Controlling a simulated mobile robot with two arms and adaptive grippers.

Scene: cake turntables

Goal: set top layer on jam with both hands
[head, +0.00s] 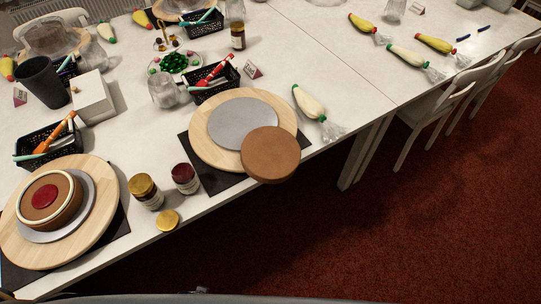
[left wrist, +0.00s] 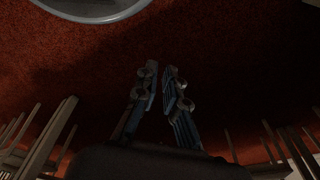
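The top layer, a plain brown sponge disc (head: 271,155), lies partly over the grey cake board (head: 228,122) on the right wooden turntable (head: 205,150). It reaches past the turntable's front rim. The jam is a dark red round patch (head: 44,198) inside a pale ring on the brown cake base (head: 68,212). That cake sits on a grey board on the left turntable (head: 30,249). My left gripper (left wrist: 161,75) shows in the left wrist view over red carpet, its fingers a little apart with nothing between them. Neither gripper shows in the head view.
A piping bag (head: 309,104) lies right of the right turntable. Black baskets (head: 212,88) stand behind. White chairs (head: 440,105) stand at right.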

